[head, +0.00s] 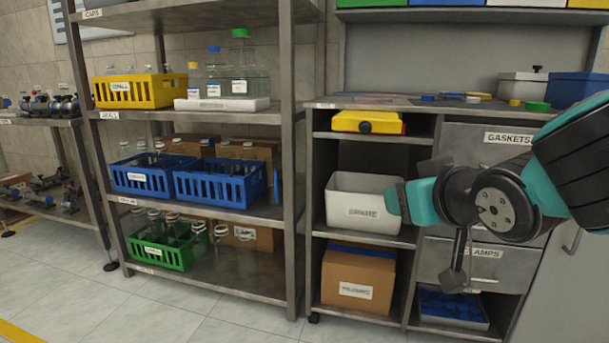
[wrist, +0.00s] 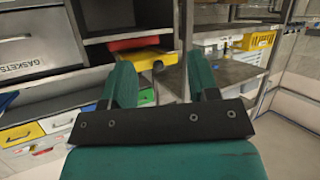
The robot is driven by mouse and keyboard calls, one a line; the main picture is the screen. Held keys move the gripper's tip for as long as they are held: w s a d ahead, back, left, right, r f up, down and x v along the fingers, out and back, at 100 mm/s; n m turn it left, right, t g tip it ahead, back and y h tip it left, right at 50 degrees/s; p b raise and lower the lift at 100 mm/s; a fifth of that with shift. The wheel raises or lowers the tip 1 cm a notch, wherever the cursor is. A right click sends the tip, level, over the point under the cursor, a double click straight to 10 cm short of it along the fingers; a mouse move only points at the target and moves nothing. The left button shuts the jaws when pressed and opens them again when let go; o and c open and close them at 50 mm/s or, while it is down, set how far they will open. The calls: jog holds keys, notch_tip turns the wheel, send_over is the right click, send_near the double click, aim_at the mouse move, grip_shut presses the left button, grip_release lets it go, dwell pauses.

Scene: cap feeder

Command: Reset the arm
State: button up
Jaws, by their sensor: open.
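My arm (head: 500,205) reaches in from the right in the head view, in front of the drawers of the cabinet. My gripper (wrist: 160,80) shows in the wrist view with its two teal fingers apart and nothing between them. It is in free space, facing the shelving and the cabinet.
A white bin (head: 362,212) sits on the cabinet shelf just left of my arm. A yellow box (head: 366,121) lies above it and a cardboard box (head: 356,284) below. Steel shelving with blue crates (head: 220,187) stands left. The floor in front is clear.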

jog(key=s+a+f+n+g+y+p, duration=0.1)
jog(key=s+n+g+p, duration=0.1)
jog(key=s+g, duration=0.65)
jog(key=s+a+f+n+g+y+p, duration=0.1)
jog(key=s+a+f+n+g+p, duration=0.3)
jog(key=s, duration=0.8)
notch_tip(320, 180, up, 38)
jog(key=d+m+p, duration=0.2)
jog(key=p, duration=3.2)
jog(key=shift+g, duration=0.25)
jog(key=shift+c, duration=0.5)
